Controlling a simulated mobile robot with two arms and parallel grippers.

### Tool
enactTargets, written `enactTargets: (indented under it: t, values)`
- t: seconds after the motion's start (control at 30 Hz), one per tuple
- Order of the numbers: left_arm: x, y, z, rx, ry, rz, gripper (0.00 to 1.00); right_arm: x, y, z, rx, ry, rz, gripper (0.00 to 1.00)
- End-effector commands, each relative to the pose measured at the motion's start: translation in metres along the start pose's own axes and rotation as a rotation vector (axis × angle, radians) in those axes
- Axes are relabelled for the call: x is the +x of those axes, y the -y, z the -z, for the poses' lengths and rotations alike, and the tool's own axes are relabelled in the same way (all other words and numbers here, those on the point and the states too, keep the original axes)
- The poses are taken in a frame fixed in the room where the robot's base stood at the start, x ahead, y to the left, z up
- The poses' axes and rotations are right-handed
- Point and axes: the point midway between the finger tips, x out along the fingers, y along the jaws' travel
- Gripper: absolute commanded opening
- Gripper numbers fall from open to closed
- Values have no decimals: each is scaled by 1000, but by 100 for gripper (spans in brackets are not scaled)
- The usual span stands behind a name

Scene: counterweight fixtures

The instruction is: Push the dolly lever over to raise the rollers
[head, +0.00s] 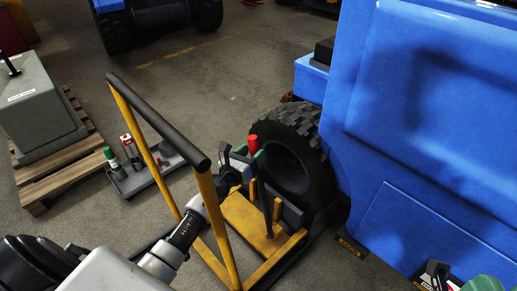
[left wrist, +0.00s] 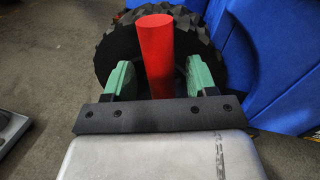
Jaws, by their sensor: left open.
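The yellow dolly (head: 262,272) stands on the floor by the big black tyre (head: 292,152). Its lever (head: 265,205) is a dark bar with a red grip (head: 253,144), standing nearly upright in front of the tyre. My left gripper (head: 243,160) is at the red grip. In the left wrist view, the red grip (left wrist: 155,55) stands between the green fingers of my left gripper (left wrist: 160,80), which is open with a visible gap on each side. The rollers cannot be made out.
The dolly's black handlebar (head: 155,115) on yellow posts rises beside my left arm. A blue machine body (head: 430,120) fills the right. A tray of bottles (head: 145,175) and a pallet (head: 60,165) with a grey block (head: 38,105) are at left. Open floor lies behind.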

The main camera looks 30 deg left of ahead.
Motion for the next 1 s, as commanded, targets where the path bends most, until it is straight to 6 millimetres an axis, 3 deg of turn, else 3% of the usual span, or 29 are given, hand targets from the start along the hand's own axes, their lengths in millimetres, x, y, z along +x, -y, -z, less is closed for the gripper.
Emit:
enactTargets:
  t: [0.2, 0.6, 0.9, 1.0]
  values:
    - [28, 0, 1, -2, 1, 0, 57, -7, 0, -2, 0, 1, 0, 43]
    - [34, 0, 0, -2, -1, 1, 55, -8, 0, -2, 0, 2, 0, 43]
    - [34, 0, 0, -2, -1, 0, 9, -8, 0, -2, 0, 2, 0, 43]
    - [33, 0, 1, -2, -1, 0, 0, -8, 0, -2, 0, 2, 0, 43]
